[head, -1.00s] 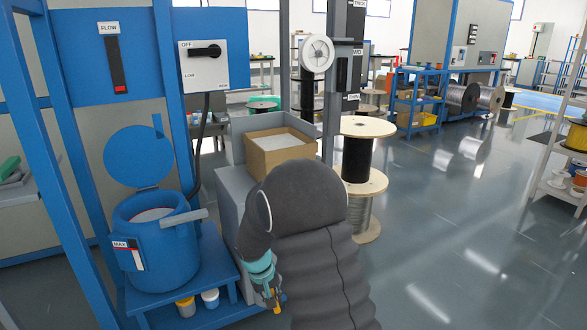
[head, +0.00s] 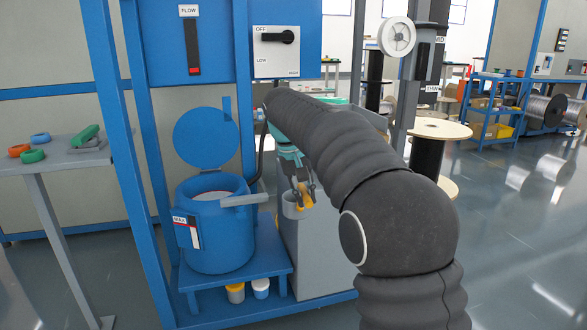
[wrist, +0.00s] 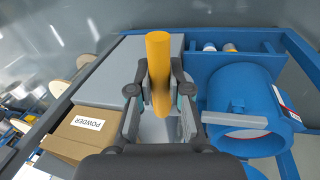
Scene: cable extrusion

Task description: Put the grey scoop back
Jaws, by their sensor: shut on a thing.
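My gripper (head: 303,190) is shut on an orange handle, which I take to be the grey scoop's (wrist: 158,70). In the wrist view the handle stands between the two fingers. A grey cup shape (head: 292,207) shows just below the fingertips in the head view, against the grey cabinet. I cannot tell whether it is the scoop's bowl or a holder. The fingers and arm hide part of this area.
A blue hopper (head: 213,245) with its lid (head: 205,137) raised stands left of my gripper, a grey bar (head: 244,200) jutting from its rim. The grey cabinet (head: 322,240) is beside it. A cardboard powder box (wrist: 80,133) shows in the wrist view.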

